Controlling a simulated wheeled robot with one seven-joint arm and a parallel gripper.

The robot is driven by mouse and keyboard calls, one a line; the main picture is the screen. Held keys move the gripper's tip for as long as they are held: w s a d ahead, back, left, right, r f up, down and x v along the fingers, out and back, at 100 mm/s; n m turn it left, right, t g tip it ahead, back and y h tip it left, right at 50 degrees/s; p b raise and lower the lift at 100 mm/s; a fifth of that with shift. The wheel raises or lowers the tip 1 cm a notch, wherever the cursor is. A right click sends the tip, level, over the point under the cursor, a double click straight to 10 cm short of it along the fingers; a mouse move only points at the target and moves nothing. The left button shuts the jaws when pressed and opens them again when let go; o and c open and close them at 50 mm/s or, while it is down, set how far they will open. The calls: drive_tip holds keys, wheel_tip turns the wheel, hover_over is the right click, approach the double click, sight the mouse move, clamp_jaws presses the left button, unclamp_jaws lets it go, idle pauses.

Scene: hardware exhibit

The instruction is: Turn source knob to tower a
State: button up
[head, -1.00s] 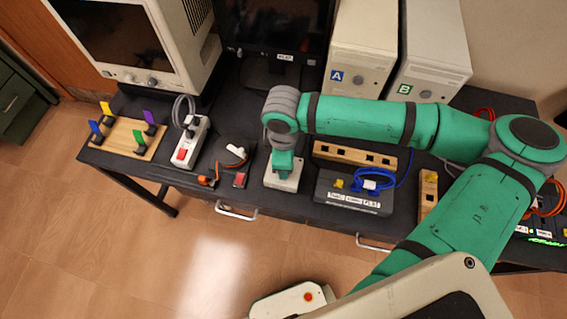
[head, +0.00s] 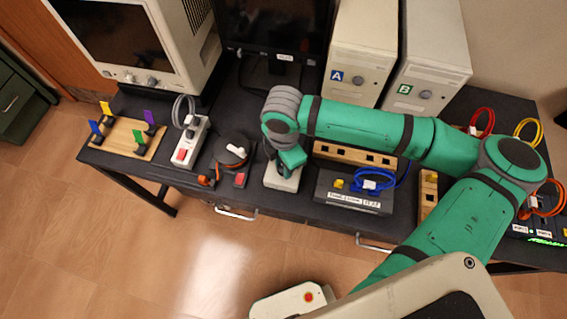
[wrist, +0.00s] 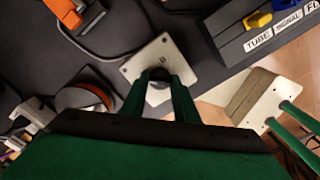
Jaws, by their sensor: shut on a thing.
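The source knob (wrist: 158,74) is a small dark knob on a pale square plate (wrist: 143,66) with screws at its corners. In the head view the same plate shows as a light box (head: 283,181) at the table's front edge. My gripper (wrist: 160,82) is above the box with its two green fingers shut on the knob; in the head view my gripper (head: 284,164) hides the knob. Any marking of the knob's positions is hidden or too small to read. Tower A (head: 360,45) is a beige computer case with a blue A label, standing at the back.
Tower B (head: 432,60) stands right of tower A. A dark labelled box with a blue cable (head: 350,199) and a wooden socket strip (head: 340,151) lie right of the knob box. A round black device (head: 232,148) and a white power strip (head: 191,143) are left.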

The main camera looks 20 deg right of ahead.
idle(0.4)
drive_tip(key=o, duration=1.1)
drive_tip(key=shift+c, duration=0.2)
drive_tip(key=shift+r, duration=0.1)
wheel_tip(320, 180, up, 11)
drive_tip(key=shift+f, duration=0.2)
